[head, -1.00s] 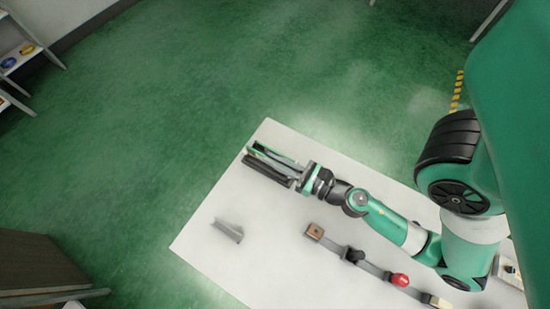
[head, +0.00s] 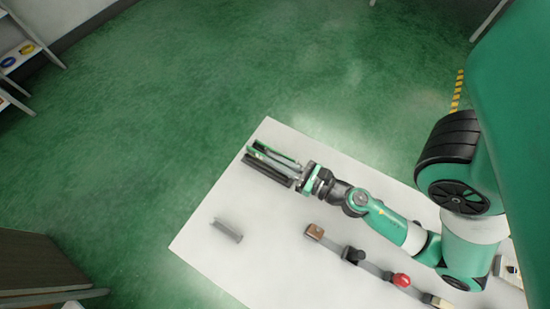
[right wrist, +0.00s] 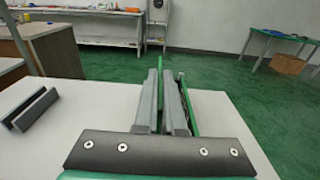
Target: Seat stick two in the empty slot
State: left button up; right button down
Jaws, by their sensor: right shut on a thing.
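My right gripper (head: 270,165) reaches over the far left edge of the white table. It is shut on a thin stick, mostly hidden between the long fingers. In the right wrist view, a narrow upright piece with a grey top and green edge (right wrist: 163,48) shows past the fingertips (right wrist: 163,78); I take it for the held stick. A grey channel (head: 227,230) lies on the table, apart from the gripper; it also shows in the right wrist view (right wrist: 32,108), as two parallel walls. I cannot tell which slot is the empty one. My left gripper is not in view.
A rail-like row on the table carries a brown block (head: 315,232), a black piece (head: 353,255), a red knob (head: 401,280) and a pale block (head: 437,301). The table (head: 205,262) is bare around the channel. Green floor lies beyond.

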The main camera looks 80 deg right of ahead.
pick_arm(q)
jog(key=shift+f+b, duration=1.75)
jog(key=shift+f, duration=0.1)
pick_arm(e)
jog(key=shift+f, duration=1.85)
jog(key=c, duration=0.9)
grip_release()
